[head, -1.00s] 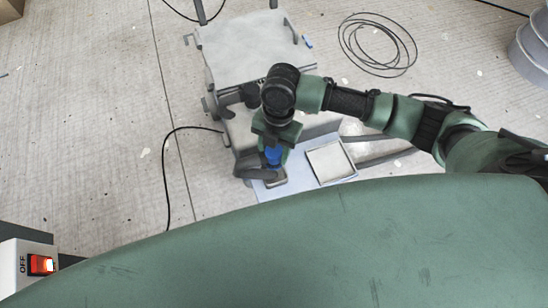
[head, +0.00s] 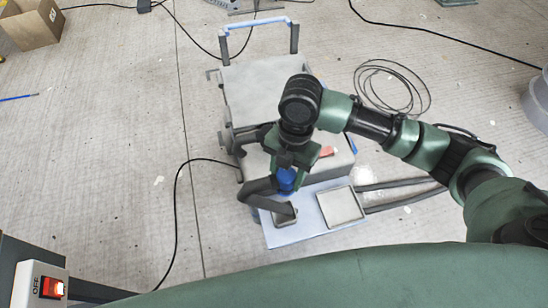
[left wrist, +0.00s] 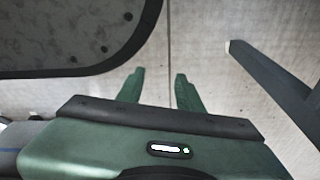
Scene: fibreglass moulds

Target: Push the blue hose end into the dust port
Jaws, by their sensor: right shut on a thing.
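My right gripper (head: 287,166) points down in the head view and is shut on the blue hose end (head: 286,181). A thick dark grey hose or pipe bend (head: 259,189) is beside and just below it, close to a small grey square fitting (head: 286,215). I cannot tell which part is the dust port, or whether the blue end touches it; the gripper and the bend cover that spot. My left gripper (left wrist: 157,86) shows only in the left wrist view, with its two green fingers apart and nothing between them.
A grey wheeled machine (head: 262,88) with a blue-topped handle stands behind the gripper. A pale board (head: 303,229) bears a shallow grey tray (head: 340,206). Black cables, a coiled wire (head: 424,100) and a cardboard box (head: 32,28) lie on the floor. A switch box (head: 28,286) is lower left.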

